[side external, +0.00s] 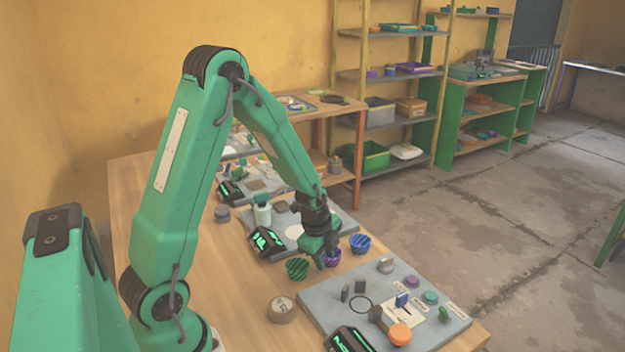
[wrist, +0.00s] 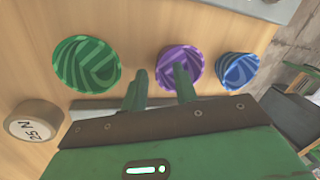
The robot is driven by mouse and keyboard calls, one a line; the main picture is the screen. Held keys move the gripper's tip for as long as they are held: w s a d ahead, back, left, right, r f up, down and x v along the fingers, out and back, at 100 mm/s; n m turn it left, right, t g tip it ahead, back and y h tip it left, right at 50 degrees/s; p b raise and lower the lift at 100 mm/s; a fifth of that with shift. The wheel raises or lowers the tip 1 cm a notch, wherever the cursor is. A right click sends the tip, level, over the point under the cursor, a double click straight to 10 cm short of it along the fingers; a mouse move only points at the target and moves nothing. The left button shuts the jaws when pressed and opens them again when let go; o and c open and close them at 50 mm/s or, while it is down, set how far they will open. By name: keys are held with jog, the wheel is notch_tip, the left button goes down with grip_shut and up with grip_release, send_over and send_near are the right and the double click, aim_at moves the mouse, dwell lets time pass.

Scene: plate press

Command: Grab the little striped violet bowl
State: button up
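The little striped violet bowl (wrist: 172,54) is in the upper middle of the wrist view, between a green bowl and a blue bowl. In the side view the violet bowl (side external: 334,258) is on the wooden table, partly hidden by my gripper (side external: 321,261). My gripper also shows in the wrist view (wrist: 158,80), with its two green fingers apart and nothing seen held. The right finger overlaps the bowl in the picture; the left finger is left of its rim. I cannot tell whether either finger touches it.
A striped green bowl (wrist: 87,64) and a striped blue bowl (wrist: 237,71) stand close on either side. A round weight marked 25 N (wrist: 34,121) is at the left. A grey board with small parts (side external: 440,325) lies in front.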

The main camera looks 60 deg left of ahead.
grip_shut()
jog(key=shift+r, duration=0.15)
dwell(0.4)
jog(key=shift+v, duration=0.85)
jog(key=shift+w+r, duration=0.25)
jog(key=shift+r, duration=0.9)
jog(key=s+d+r, duration=0.3)
jog(key=d+r, duration=0.3)
jog(key=d, duration=0.5)
jog(key=shift+r+h, duration=0.4)
